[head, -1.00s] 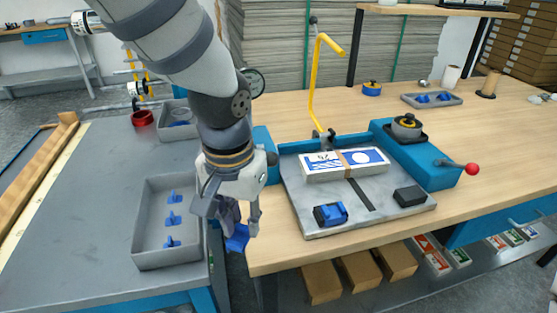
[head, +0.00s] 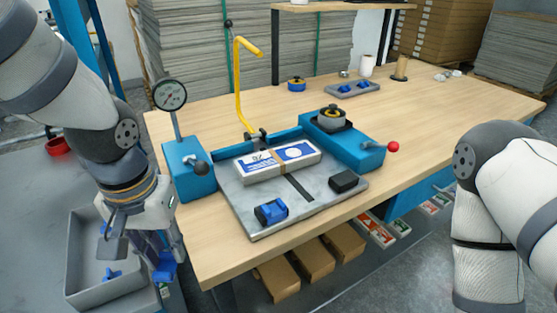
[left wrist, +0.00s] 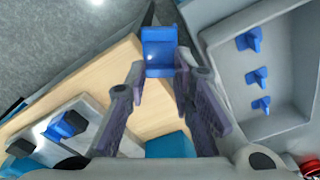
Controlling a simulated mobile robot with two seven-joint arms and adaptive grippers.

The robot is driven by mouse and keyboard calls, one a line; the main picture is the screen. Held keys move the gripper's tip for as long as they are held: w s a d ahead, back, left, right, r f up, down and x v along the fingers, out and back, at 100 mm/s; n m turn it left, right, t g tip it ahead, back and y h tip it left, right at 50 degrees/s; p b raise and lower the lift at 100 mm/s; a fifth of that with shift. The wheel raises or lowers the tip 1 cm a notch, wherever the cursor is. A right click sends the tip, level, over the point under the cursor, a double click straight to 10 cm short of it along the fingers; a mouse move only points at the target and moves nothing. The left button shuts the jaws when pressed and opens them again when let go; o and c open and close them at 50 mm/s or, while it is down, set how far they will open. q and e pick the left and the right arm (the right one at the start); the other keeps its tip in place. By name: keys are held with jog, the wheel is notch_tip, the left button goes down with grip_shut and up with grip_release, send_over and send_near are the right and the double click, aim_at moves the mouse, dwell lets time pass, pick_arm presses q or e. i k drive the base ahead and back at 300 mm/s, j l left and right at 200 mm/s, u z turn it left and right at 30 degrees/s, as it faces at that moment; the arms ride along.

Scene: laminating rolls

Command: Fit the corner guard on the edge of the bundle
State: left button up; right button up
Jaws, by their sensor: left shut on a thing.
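My left gripper (head: 156,250) is shut on a blue corner guard (head: 166,268), low beside the bench's left front edge. In the left wrist view the corner guard (left wrist: 158,45) sticks out beyond the two fingertips (left wrist: 160,75). The bundle (head: 277,162), white and blue with a brown band, lies on a grey plate (head: 240,215) on the bench. The corner guard is well apart from the bundle. My right arm shows at the right, but its gripper is out of view.
A blue-and-black fixture (head: 271,211) and a black block (head: 344,181) sit at the plate's front. A yellow hooked arm (head: 240,85) rises behind it. A dial gauge (head: 170,96) stands at the left. A grey tray (head: 75,225) holding blue pieces is beside my left gripper.

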aim_at(276, 212)
jog(key=l+u, duration=0.25)
jog(key=l, duration=0.45)
jog(key=k+l+u, duration=0.2)
jog(key=l, duration=0.45)
jog(key=i, duration=1.05)
